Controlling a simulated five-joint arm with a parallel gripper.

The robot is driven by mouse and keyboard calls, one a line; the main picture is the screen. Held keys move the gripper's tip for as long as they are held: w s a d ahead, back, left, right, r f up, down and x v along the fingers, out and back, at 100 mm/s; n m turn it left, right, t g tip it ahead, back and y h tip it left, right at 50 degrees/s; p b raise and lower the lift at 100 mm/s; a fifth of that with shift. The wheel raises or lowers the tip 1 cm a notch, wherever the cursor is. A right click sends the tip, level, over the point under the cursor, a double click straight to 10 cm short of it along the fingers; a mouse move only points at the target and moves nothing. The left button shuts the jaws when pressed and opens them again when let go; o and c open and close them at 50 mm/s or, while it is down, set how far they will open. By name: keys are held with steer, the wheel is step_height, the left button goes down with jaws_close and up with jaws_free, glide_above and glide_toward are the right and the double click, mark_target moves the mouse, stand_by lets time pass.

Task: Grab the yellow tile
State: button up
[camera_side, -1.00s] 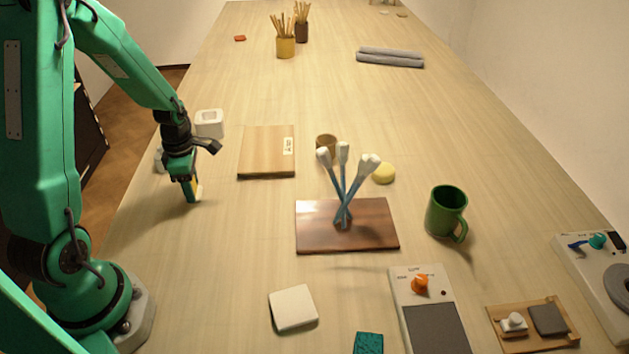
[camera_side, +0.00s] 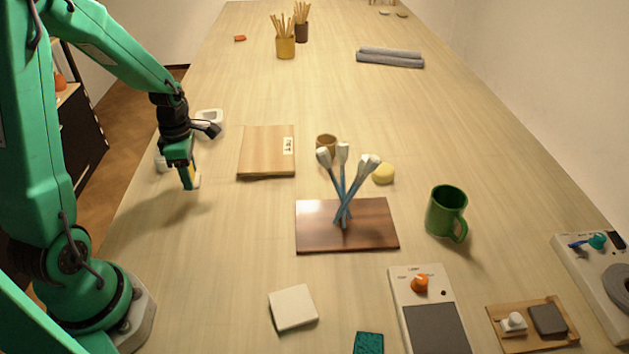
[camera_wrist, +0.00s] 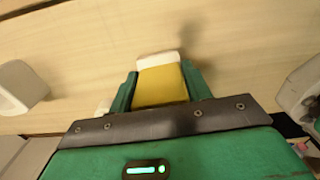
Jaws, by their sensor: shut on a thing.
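The yellow tile (camera_wrist: 160,86) sits between the two green fingers of my gripper (camera_wrist: 160,92) in the wrist view. A white edge shows along its far end. In the side view my gripper (camera_side: 190,182) is at the left side of the table, pointing down, and only a thin yellow and white strip of the tile (camera_side: 195,178) shows beside the finger. My gripper is shut on the tile. A shadow lies on the table below and left of the gripper. Most of the tile is hidden by the fingers in the side view.
A white square holder (camera_side: 209,117) stands just behind my gripper. A wooden board (camera_side: 266,152) lies to its right. Farther right are a dark board (camera_side: 365,236) with blue-handled tools and a green mug (camera_side: 446,212). The table in front of the gripper is clear.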

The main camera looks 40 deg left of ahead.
steer(key=d+r, duration=0.6)
steer(key=d, duration=0.4)
steer(key=shift+s+d+r, duration=0.2)
steer(key=shift+s+d, duration=0.05)
steer(key=shift+d, duration=0.1)
steer(key=shift+w, duration=0.15)
